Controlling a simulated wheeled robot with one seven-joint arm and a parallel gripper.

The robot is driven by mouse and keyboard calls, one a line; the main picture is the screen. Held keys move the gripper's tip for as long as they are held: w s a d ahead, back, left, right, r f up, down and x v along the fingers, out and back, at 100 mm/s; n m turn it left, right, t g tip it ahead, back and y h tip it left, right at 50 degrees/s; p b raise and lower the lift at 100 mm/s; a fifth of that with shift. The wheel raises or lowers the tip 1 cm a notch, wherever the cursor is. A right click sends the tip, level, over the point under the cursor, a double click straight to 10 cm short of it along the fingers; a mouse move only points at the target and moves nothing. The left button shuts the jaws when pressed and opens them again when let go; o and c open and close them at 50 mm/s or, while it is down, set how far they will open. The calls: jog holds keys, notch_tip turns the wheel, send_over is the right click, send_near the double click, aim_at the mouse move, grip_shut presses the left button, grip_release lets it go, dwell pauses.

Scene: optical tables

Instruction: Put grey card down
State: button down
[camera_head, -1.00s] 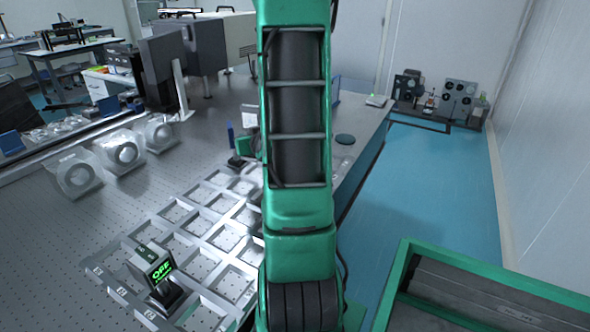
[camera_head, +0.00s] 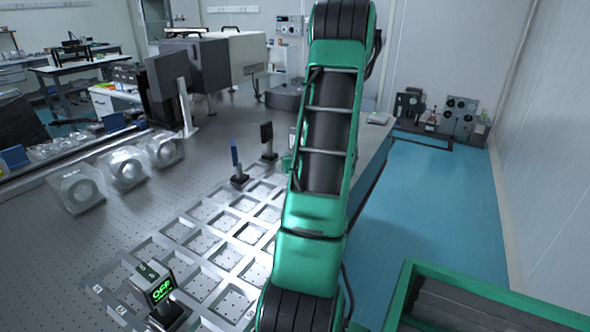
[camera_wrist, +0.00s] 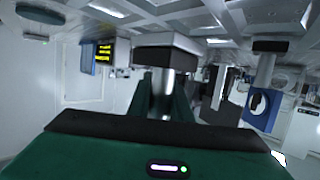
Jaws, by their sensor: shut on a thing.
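In the wrist view, which looks upside down, my gripper (camera_wrist: 162,105) is shut on the post of a mounted piece, the grey card (camera_wrist: 167,58). Its dark, blocky base points toward the table surface at the top of the picture. The card's face is hidden behind the fingers and gripper body. I cannot tell whether the base touches the table. In the head view my arm hides the gripper and the held piece.
A tray grid (camera_head: 200,243) lies on the optical table. Clear ring-shaped pieces (camera_head: 126,171) stand at left.

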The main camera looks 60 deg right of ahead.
jog(key=shift+s+d+f, duration=0.15)
jog(key=shift+d+f, duration=0.2)
jog(key=shift+d, duration=0.2)
jog(key=shift+s+d+f, duration=0.15)
jog(key=shift+d+f, duration=0.2)
jog(key=shift+d, duration=0.2)
jog(key=shift+f, duration=1.95)
jog(key=shift+f, duration=0.1)
jog(key=c, duration=1.6)
grip_release()
